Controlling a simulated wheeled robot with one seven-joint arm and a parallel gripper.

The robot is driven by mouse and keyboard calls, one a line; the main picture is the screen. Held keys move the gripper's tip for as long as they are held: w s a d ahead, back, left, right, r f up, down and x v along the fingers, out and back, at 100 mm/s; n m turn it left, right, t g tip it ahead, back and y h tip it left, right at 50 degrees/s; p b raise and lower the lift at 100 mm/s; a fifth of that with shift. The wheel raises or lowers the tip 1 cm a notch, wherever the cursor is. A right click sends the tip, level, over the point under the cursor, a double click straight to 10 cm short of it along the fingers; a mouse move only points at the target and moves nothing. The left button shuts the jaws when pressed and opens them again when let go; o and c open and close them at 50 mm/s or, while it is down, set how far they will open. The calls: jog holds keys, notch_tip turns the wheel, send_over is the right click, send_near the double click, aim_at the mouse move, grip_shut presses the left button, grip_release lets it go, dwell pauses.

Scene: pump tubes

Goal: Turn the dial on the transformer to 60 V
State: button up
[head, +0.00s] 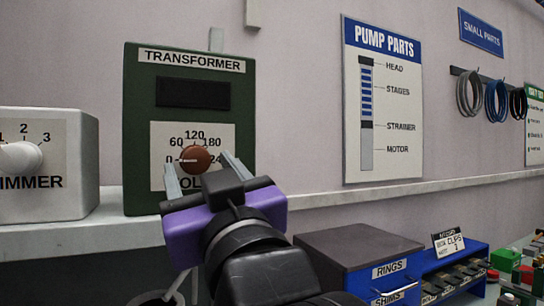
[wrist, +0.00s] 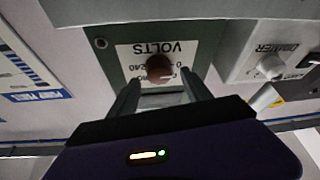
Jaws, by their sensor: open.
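The transformer (head: 138,130) is a dark green box standing on the shelf, with a dark blank display (head: 192,93) above a white volts scale. Its dial (head: 195,158) is a round brown knob on that scale, with 60 at upper left, 120 on top and 180 at upper right. A faint pale mark on the knob seems to point left, towards 0, but it is too small to be sure. My gripper (head: 204,171) is open in front of the lower scale. In the wrist view, upside down, the dial (wrist: 159,68) lies between and just beyond the fingertips (wrist: 161,84). Contact cannot be told.
A white dimmer box (head: 70,155) with a white knob (head: 20,157) stands left of the transformer. A pump parts poster (head: 405,105) hangs at right. A drawer unit (head: 350,245) and a blue clips bin (head: 455,265) are below right.

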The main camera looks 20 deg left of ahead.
aim_at(196, 160)
jog(key=shift+x, duration=1)
grip_shut()
jog(key=shift+m+p, duration=0.3)
jog(key=shift+m, duration=0.2)
jog(key=m+t+h, duration=0.1)
jog(key=m, duration=0.1)
jog(key=m+t+h+p, duration=0.1)
jog(key=m, duration=0.2)
jog(key=shift+s+a, duration=0.1)
jog(key=shift+a, duration=0.05)
jog(key=shift+m+t+h, duration=0.55)
jog(key=shift+m+h, duration=0.2)
jog(key=shift+m, duration=0.9)
jog(key=shift+m+t+h, duration=0.55)
jog(key=shift+m+h, duration=0.2)
jog(key=shift+m, duration=0.9)
jog(key=shift+m+h, duration=0.3)
